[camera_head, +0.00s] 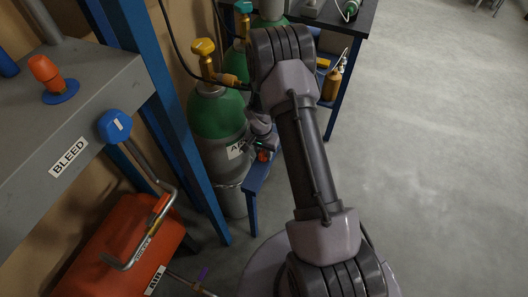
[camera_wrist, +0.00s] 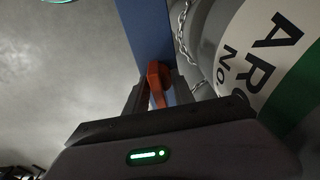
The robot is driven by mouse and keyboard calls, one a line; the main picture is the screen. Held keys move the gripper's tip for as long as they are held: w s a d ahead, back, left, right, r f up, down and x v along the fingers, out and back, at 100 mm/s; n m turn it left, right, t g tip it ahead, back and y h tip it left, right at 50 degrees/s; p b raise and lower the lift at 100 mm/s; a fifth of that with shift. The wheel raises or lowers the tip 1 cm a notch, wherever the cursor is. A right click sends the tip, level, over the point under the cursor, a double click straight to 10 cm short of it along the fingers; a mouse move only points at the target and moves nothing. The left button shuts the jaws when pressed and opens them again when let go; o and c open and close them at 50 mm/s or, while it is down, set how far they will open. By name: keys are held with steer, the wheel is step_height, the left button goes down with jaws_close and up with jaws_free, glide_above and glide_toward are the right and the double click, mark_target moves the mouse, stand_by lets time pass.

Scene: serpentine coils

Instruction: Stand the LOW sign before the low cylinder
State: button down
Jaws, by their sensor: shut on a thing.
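My gripper (camera_head: 264,148) is low beside the front green-and-grey cylinder (camera_head: 216,120), mostly hidden behind my own arm. In the wrist view my gripper (camera_wrist: 154,97) is shut on an orange-red piece (camera_wrist: 158,76), in front of a blue post (camera_wrist: 150,35). Its full shape is hidden, and I cannot tell whether it is attached to the post. The cylinder (camera_wrist: 258,60) is close on the right, with a label partly reading "AR" and "NO". I see no sign reading LOW, and no mark shows which cylinder is low.
A chain (camera_wrist: 183,38) hangs between post and cylinder. More green cylinders stand behind, one with a yellow-topped fitting (camera_head: 204,48) in front. A grey bench (camera_head: 70,110) with a BLEED label and a red tank (camera_head: 120,245) are at left. The floor (camera_head: 440,160) at right is clear.

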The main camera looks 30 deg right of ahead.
steer(key=c, duration=1)
jaws_free()
steer(key=shift+f, duration=0.1)
steer(key=s+a+r+t+p, duration=0.15)
steer(key=r+p, duration=0.25)
steer(key=r, duration=1)
steer(key=a+r+p, duration=0.3)
steer(key=r, duration=1)
steer(key=s+a+r+n+t+y, duration=0.1)
steer(key=s+a+r, duration=0.25)
steer(key=r, duration=0.35)
steer(key=s+a+r+n, duration=0.2)
steer(key=s+r, duration=0.2)
steer(key=r, duration=0.2)
steer(key=s+a+r+n+t+y, duration=0.1)
steer(key=s+a+r, duration=0.2)
steer(key=s, duration=0.4)
steer(key=s+a+r+n+t+y, duration=0.1)
steer(key=s+a+r+n, duration=0.1)
steer(key=s+a+r, duration=0.2)
steer(key=s+a, duration=0.1)
steer(key=s, duration=0.2)
steer(key=shift+s+a+r, duration=0.2)
steer(key=shift+s, duration=0.05)
